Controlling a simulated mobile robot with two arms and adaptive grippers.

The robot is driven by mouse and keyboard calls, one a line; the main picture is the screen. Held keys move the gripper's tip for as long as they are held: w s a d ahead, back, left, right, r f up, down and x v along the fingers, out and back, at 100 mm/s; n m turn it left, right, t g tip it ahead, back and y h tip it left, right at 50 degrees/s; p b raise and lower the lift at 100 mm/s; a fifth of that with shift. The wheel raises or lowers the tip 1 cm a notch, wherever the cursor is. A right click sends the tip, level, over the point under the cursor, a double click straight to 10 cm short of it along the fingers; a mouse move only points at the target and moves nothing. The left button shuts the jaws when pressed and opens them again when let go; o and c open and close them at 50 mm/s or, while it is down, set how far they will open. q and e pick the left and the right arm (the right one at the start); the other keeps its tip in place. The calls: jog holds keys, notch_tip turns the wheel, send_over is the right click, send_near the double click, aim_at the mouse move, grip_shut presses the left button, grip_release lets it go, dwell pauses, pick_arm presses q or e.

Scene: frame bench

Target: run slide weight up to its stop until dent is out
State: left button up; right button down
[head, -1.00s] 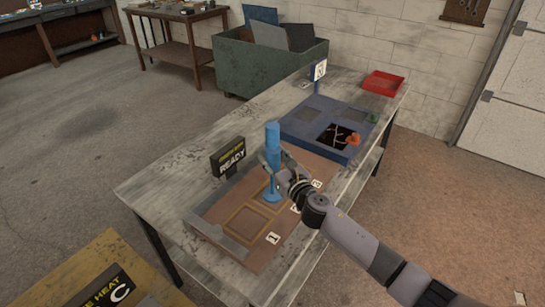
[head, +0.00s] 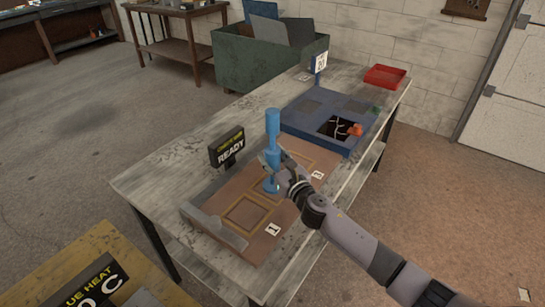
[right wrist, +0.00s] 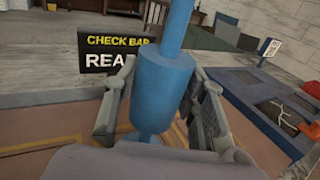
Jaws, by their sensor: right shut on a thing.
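The blue dent puller stands upright on the brown panel (head: 212,197), its foot (head: 270,186) on the marked squares. Its slide weight (right wrist: 155,95) is a blue cylinder on a thin rod, with a wider handle (head: 272,120) at the top. My right gripper (head: 272,160) is shut on the slide weight, low on the rod near the foot, with bare rod between weight and handle. In the right wrist view the fingers lie on both sides of the weight. The dent is not discernible; gripper and foot cover part of the panel. My left gripper is not in view.
A black sign reading READY (head: 227,148) stands behind the panel; it also shows in the right wrist view (right wrist: 110,50). A blue tray (head: 300,122) with an orange item (head: 355,130) lies beyond the panel. A red bin (head: 385,76) sits at the bench's far end.

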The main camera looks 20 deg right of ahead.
aim_at(273, 168)
jog(key=shift+f+b, duration=1.8)
jog(key=shift+f, duration=0.35)
jog(key=c, duration=1.4)
grip_release()
jog(key=shift+r, duration=0.2)
jog(key=o, duration=0.5)
jog(key=shift+s+f, duration=0.1)
jog(key=s, duration=0.4)
jog(key=s+d, duration=0.1)
jog(key=s, duration=0.2)
jog(key=s+d, duration=0.1)
jog(key=s, duration=0.3)
jog(key=shift+s+d, duration=0.15)
jog(key=shift+s, duration=0.2)
